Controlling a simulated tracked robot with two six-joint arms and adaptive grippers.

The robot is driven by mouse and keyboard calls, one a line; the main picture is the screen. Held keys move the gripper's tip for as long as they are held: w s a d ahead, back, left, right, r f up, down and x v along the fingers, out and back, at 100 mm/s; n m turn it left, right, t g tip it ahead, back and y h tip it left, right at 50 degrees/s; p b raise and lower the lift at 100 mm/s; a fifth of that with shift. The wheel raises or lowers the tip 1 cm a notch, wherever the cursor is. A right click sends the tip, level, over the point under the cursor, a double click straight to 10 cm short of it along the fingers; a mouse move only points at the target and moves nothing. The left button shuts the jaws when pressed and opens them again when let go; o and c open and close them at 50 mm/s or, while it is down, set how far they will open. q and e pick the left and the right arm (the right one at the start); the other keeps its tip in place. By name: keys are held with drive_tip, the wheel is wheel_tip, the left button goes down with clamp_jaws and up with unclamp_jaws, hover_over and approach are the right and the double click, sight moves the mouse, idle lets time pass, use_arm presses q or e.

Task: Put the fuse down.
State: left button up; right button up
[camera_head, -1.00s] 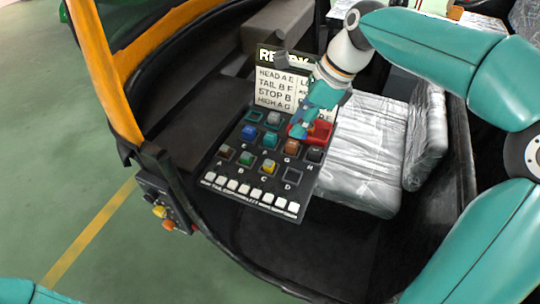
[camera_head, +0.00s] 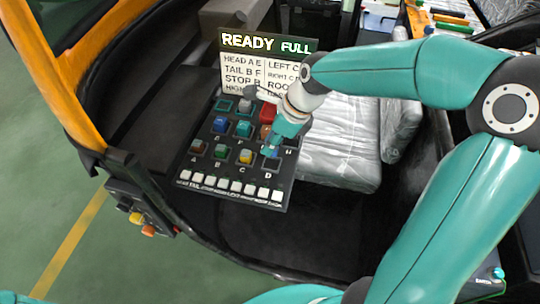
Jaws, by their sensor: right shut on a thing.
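A black fuse panel (camera_head: 202,163) with lettered sockets and coloured fuses stands in the vehicle. My right gripper (camera_head: 270,151) is over its right side, just behind the socket marked D (camera_head: 268,166). It is shut on a fuse, which is mostly hidden by the fingers, so its colour and whether it touches the panel cannot be told. Blue (camera_head: 221,124), teal (camera_head: 243,128) and yellow (camera_head: 245,156) fuses sit in other sockets. A red block (camera_head: 268,112) is behind my gripper. My left gripper is out of view.
A sign reading READY FULL (camera_head: 268,44) stands behind the panel above white label cards. White buttons (camera_head: 228,189) line the panel's near edge. A wrapped silver seat (camera_head: 340,150) is to the right. An orange frame post (camera_head: 55,85) rises at the left.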

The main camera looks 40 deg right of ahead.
sight(271, 165)
drive_tip(key=shift+f, duration=2.55)
drive_tip(key=shift+f, duration=0.15)
drive_tip(key=o, duration=0.7)
drive_tip(key=shift+o, duration=0.2)
drive_tip(key=v, duration=1.2)
